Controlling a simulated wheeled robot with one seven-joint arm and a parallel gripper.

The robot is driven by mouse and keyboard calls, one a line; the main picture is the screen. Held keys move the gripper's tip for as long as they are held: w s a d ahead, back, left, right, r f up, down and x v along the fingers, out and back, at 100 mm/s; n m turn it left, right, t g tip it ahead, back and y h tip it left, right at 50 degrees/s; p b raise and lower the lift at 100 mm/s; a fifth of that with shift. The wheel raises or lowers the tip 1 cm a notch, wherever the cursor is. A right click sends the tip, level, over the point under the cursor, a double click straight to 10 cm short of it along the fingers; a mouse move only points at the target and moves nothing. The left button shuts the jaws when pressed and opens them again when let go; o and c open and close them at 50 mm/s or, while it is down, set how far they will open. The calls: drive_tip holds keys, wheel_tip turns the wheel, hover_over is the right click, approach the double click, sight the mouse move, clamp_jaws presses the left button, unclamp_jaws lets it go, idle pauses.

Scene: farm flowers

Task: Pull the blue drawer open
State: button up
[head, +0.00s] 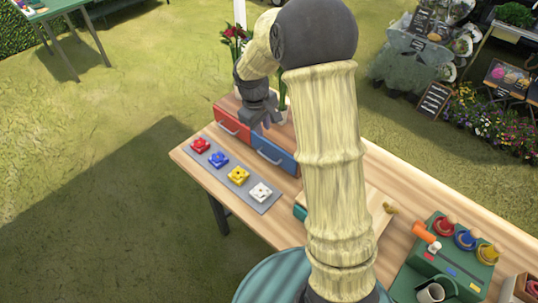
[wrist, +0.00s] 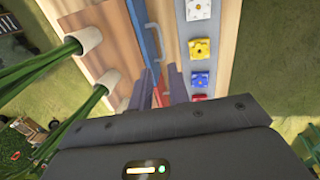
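The blue drawer (head: 274,150) sits in the drawer unit on the wooden table, to the right of the red drawer (head: 232,124). It looks shut, and a pale bar handle (head: 269,157) is on its front. The wrist view shows the blue drawer (wrist: 139,22) and its curved handle (wrist: 157,42) beyond my fingertips. My gripper (head: 266,118) is above the unit in the head view, near where the two drawers meet. In the wrist view my gripper (wrist: 163,78) has its two dark fingers apart, with red drawer front showing between them. Nothing is held.
A grey strip (head: 215,160) with red, blue, yellow and white flower-shaped pieces lies in front of the drawers. Potted stems with pale pots (wrist: 88,38) stand behind the unit, close to my gripper. A green sorting box (head: 450,265) is at the right.

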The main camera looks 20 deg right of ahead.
drive_tip(key=shift+d, duration=0.1)
drive_tip(key=p, duration=0.3)
approach(270, 160)
drive_tip(key=f, duration=0.5)
drive_tip(key=d+f, duration=0.1)
drive_tip(key=f, duration=0.1)
drive_tip(key=shift+w+d+f, duration=0.1)
drive_tip(key=shift+w+f, duration=0.1)
drive_tip(key=shift+w, duration=0.2)
drive_tip(key=shift+c, duration=0.2)
clamp_jaws()
